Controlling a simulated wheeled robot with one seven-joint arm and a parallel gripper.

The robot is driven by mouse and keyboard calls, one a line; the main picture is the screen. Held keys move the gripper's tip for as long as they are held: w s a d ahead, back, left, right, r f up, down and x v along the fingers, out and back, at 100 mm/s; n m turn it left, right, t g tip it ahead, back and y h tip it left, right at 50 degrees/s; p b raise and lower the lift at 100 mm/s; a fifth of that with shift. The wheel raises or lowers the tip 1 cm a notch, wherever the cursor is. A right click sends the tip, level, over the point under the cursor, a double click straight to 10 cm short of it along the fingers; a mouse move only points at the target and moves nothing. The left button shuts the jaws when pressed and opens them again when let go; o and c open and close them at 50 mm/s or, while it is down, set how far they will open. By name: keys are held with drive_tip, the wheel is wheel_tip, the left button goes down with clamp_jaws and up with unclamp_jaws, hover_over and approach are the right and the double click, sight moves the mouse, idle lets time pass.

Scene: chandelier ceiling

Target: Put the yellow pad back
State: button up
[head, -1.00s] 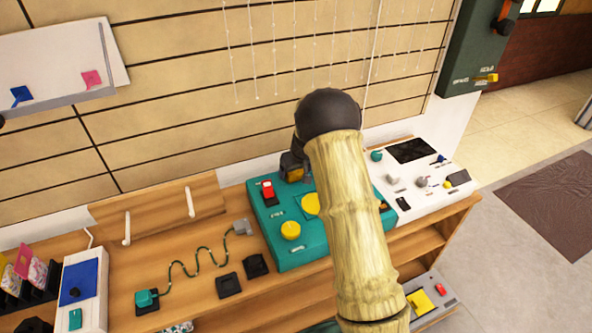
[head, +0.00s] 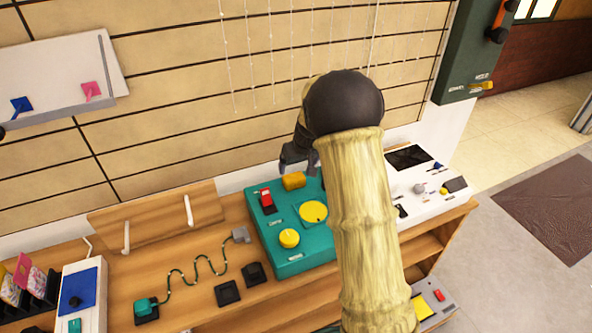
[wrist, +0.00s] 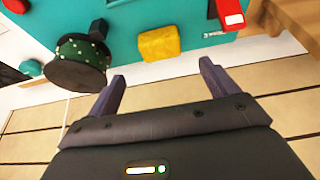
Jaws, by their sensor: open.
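The yellow pad (head: 293,181), a small rounded block, sits on the back part of the teal panel (head: 268,232). In the wrist view the yellow pad (wrist: 160,43) lies on the teal surface, just beyond my fingertips and between their lines. My gripper (head: 298,163) is above and behind the pad in the head view. Its two fingers (wrist: 162,72) are spread and empty, with a visible gap to the pad. Whether the pad sits fully seated in a recess cannot be told.
The teal panel also holds a red switch (head: 266,197), a yellow disc (head: 313,212) and a yellow knob (head: 289,238). A dark green cylinder (wrist: 79,62) stands close to the left finger. A white panel (head: 425,183) is to the right. Slatted wall is behind.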

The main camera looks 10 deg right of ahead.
drive_tip(key=shift+v, duration=1.15)
drive_tip(key=s+a+r+m+g, duration=0.1)
drive_tip(key=s+m+g, duration=0.1)
drive_tip(key=s, duration=2.7)
drive_tip(key=shift+s+r+h, duration=0.35)
drive_tip(key=shift+r+h, duration=0.05)
